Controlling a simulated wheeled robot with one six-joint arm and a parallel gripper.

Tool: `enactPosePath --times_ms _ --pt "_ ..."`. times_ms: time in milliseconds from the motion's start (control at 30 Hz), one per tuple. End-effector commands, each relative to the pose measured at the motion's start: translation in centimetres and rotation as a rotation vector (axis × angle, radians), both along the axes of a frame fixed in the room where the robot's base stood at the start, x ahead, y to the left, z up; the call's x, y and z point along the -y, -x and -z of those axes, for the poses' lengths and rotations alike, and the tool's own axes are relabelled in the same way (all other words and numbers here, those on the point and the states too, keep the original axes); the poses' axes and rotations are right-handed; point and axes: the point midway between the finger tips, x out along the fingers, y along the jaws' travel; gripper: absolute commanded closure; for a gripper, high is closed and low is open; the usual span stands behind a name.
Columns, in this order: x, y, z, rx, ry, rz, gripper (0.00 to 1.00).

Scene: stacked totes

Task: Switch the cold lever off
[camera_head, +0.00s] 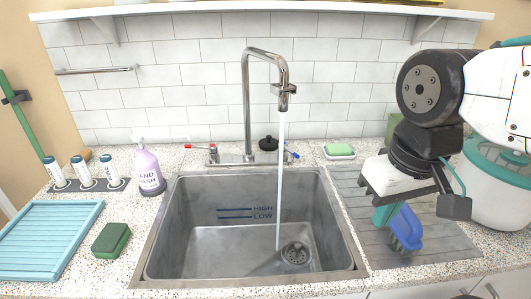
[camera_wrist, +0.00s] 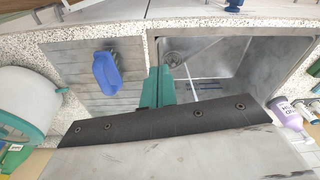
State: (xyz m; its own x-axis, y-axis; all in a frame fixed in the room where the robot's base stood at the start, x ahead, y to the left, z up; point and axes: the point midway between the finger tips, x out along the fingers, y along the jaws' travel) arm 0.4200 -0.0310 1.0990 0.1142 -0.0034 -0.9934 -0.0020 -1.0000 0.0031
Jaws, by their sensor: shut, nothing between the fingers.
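The cold lever (camera_head: 291,154), with a blue tip, sits at the right of the faucet base behind the sink. The hot lever (camera_head: 199,147), with a red tip, is on the left. Water (camera_head: 279,190) runs from the chrome faucet (camera_head: 247,105) into the sink; the stream also shows in the wrist view (camera_wrist: 190,82). My gripper (camera_head: 381,218) is shut and empty, to the right of the sink and well apart from the cold lever. Its teal fingers (camera_wrist: 160,82) show together in the wrist view, where the levers are out of sight.
A blue brush (camera_head: 407,226) lies on the grey drain board (camera_head: 358,221) beside my gripper. A green sponge on a dish (camera_head: 339,150) and a black knob-like lid (camera_head: 268,143) are near the lever. The sink (camera_head: 165,220) is open. A soap bottle (camera_head: 149,170) stands left.

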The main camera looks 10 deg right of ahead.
Motion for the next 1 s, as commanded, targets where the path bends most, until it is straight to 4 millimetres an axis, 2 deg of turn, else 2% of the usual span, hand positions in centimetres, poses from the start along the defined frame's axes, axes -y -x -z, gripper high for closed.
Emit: enactPosePath --times_ms 367,533,767,1000 --pt "-0.1 -0.1 0.1 -0.007 0.001 -0.007 1.00" --pt "-1.0 -1.5 0.7 -0.072 0.017 -0.070 1.00" --pt "-2.6 -6.2 1.5 -0.207 0.114 -0.263 1.00" --pt "-4.9 -12.7 2.7 -0.328 0.264 -0.529 1.00"
